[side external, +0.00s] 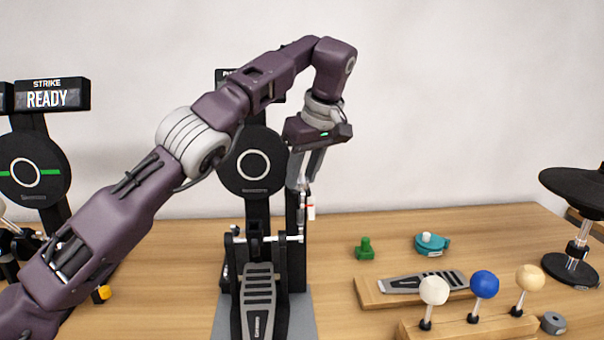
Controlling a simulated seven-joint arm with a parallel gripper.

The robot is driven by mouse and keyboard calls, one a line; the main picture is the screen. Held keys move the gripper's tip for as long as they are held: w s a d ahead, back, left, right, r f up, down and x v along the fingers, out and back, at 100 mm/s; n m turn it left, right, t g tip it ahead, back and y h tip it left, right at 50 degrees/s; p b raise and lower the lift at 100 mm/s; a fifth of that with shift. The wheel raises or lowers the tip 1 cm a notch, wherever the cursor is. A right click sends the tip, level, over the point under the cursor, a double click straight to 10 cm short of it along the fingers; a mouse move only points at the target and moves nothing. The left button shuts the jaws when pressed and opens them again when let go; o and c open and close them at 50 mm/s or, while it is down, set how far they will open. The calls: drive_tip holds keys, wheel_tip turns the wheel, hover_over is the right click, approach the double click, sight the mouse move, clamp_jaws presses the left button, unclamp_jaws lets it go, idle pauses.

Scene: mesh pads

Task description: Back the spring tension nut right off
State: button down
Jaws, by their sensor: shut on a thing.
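A bass drum pedal (258,300) stands on a grey base plate (302,310), with black uprights and a silver cross shaft. At its right side a thin upright spring assembly (302,220) runs along a black post, with a small white and red tag (311,208) beside it. My gripper (301,186) points down over the top of this assembly, its fingers shut at the upper end. The spring tension nut is hidden between the fingers or too small to make out.
Right of the pedal lie a green wing-shaped part (365,248), a teal round part (432,243), a footboard on a wooden block (420,283) and a rack of beaters (470,328). A "STRIKE READY" display (47,94) stands left.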

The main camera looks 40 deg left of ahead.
idle(0.4)
drive_tip(key=c, duration=1)
unclamp_jaws()
